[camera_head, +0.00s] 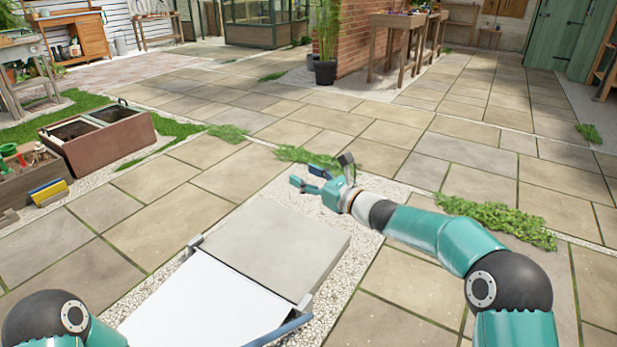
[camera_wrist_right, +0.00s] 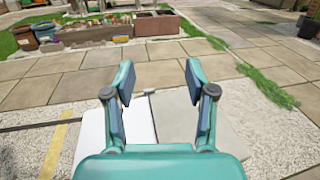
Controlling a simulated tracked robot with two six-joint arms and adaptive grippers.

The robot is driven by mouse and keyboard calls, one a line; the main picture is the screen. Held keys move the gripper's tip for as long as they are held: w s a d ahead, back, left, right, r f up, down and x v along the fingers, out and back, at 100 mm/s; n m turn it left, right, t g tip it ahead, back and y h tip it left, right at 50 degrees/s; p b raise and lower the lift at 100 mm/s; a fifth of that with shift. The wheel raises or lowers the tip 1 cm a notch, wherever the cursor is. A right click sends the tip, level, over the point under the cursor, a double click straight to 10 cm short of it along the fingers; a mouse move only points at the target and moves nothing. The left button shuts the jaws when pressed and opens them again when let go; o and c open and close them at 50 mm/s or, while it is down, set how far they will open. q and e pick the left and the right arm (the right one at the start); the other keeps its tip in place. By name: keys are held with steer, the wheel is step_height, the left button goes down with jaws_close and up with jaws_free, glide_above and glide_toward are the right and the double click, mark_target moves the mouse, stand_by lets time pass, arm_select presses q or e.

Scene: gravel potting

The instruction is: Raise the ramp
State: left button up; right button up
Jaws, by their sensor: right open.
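A flat white panel, which looks like the ramp (camera_head: 205,305), lies at the bottom middle of the head view against a pale grey slab (camera_head: 275,240). Small grey fittings sit at both ends of their joint, and a blue bar runs along the panel's right edge. The panel's near end is cut off by the frame. My right gripper (camera_head: 320,176) is open and empty beyond the slab's far edge. In the right wrist view its fingers (camera_wrist_right: 160,78) stand apart, with the white panel (camera_wrist_right: 135,122) and slab behind them. Only my left arm shows at bottom left; its gripper is out of view.
Gravel (camera_head: 330,290) borders the slab, with paving around it. A brown two-part planter (camera_head: 105,150) and a wooden crate (camera_head: 30,185) with a yellow-and-blue item (camera_head: 48,192) stand at left. A potted plant (camera_head: 325,70) and wooden tables (camera_head: 395,30) are farther back.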

jaws_close()
stand_by(0.3)
